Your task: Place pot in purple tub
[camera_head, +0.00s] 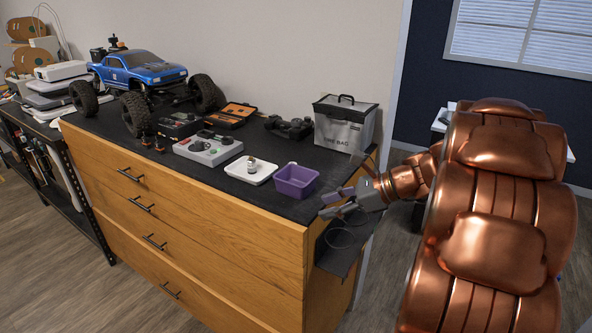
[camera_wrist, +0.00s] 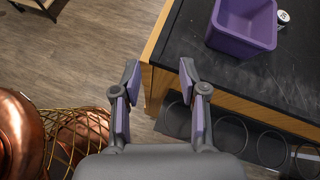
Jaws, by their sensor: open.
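The purple tub (camera_head: 295,181) is a small open-topped box on the black top of the wooden drawer cabinet, near its front right end. It also shows at the top of the wrist view (camera_wrist: 243,27), and looks empty. A small white pot (camera_head: 251,164) stands on a white tray (camera_head: 246,174) just left of the tub. In the wrist view a small white round thing, probably the pot (camera_wrist: 283,17), is partly visible beside the tub. My gripper (camera_head: 331,203) is open and empty off the cabinet's right end, with its fingers (camera_wrist: 159,78) apart.
A grey controller box (camera_head: 208,148), a blue toy truck (camera_head: 140,72), an open tool case (camera_head: 231,116) and a grey bag (camera_head: 344,124) stand on the cabinet. A dark holder with rings (camera_head: 341,245) hangs at the cabinet's right end, below my gripper.

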